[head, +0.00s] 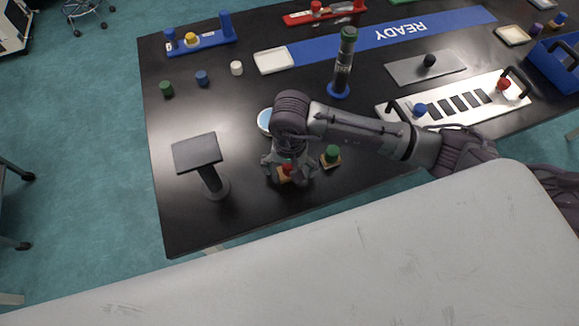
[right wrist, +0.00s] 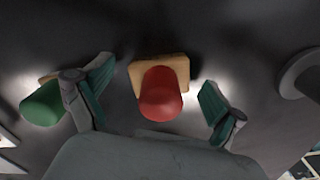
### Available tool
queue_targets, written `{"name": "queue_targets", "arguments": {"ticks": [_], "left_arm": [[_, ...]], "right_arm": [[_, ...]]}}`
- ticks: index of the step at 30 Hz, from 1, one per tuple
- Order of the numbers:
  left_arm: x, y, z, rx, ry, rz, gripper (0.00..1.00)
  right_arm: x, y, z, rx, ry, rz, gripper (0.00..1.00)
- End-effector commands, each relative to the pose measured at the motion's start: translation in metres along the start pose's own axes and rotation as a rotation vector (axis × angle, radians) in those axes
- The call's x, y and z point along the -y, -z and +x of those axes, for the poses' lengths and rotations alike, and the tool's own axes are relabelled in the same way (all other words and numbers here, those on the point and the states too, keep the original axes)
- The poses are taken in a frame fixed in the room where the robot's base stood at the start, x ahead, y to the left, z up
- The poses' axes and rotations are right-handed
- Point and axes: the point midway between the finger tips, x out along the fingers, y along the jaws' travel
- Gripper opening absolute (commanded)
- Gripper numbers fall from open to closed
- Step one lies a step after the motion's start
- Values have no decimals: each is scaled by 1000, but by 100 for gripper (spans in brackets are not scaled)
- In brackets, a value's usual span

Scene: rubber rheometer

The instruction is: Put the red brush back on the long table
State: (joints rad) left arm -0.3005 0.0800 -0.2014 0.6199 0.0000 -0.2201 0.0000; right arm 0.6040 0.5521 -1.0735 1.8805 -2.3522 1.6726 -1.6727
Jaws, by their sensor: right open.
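The red brush (head: 288,170), a red knob on a small wooden block, stands on the black long table (head: 205,95) near its front edge. In the right wrist view the red brush (right wrist: 161,95) is upright between the fingers, with a gap on each side. My right gripper (head: 290,172) is open above and around it. The same gripper (right wrist: 155,100) shows both fingers spread in the right wrist view. A green brush (head: 332,154) stands close to the right of it and lies just outside one finger. My left gripper is not in view.
A black stand (head: 197,152) stands left of the gripper. A pale round dish (head: 264,121) sits behind it, partly hidden by my arm. A blue-based cylinder (head: 343,70) and a white slotted tray (head: 390,109) are farther back. The table's front left corner is bare.

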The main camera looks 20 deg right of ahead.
Motion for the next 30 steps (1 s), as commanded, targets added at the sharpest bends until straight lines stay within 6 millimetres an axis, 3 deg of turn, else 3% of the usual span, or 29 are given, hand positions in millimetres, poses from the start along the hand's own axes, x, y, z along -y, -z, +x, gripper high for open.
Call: {"name": "queue_targets", "arguments": {"ticks": [3, 5, 19, 24, 30], "left_arm": [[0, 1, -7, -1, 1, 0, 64], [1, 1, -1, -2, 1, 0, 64], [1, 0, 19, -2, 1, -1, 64], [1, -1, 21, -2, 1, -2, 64], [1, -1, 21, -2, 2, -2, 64]], "right_arm": [[0, 0, -6, 0, 0, 0, 95], [1, 1, -11, -2, 3, 0, 95], [0, 1, -104, -4, 3, -1, 95], [0, 0, -120, -1, 1, -1, 95], [0, 0, -123, 0, -1, 0, 95]]}}
